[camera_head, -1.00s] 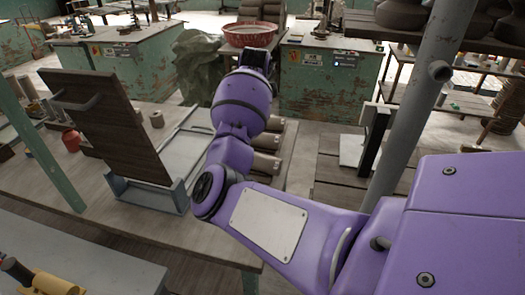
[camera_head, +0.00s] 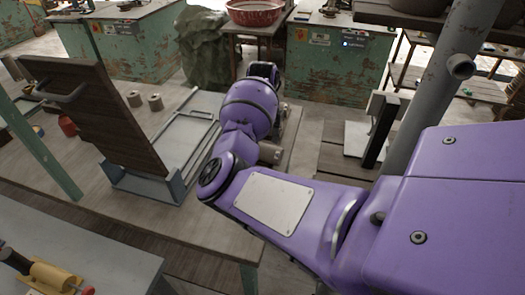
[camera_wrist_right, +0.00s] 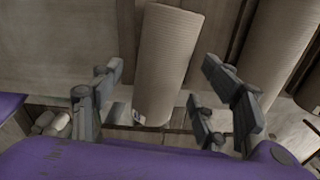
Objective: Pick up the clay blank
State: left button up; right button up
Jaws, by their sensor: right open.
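A brown ridged clay blank (camera_wrist_right: 168,58) lies between the spread fingers of my right gripper (camera_wrist_right: 162,70) in the right wrist view. The gripper is open, with a visible gap on either side of the blank. A second blank (camera_wrist_right: 262,62) lies to the right of it, past the right finger. In the head view my purple right arm hides most of the blanks; the end of one clay blank (camera_head: 270,153) shows beside the forearm on the wooden table. The right fingers are hidden there. My left gripper is not in view.
A tilted dark board with a handle (camera_head: 90,115) stands on a grey frame (camera_head: 150,187) left of my arm. A grey post (camera_head: 435,100) rises on the right.

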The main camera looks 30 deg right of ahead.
jog(key=shift+f, duration=0.7)
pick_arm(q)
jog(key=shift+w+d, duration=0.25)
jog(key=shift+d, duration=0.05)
pick_arm(e)
grip_shut()
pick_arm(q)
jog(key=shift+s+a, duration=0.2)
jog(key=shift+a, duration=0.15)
pick_arm(e)
jog(key=shift+w, duration=0.1)
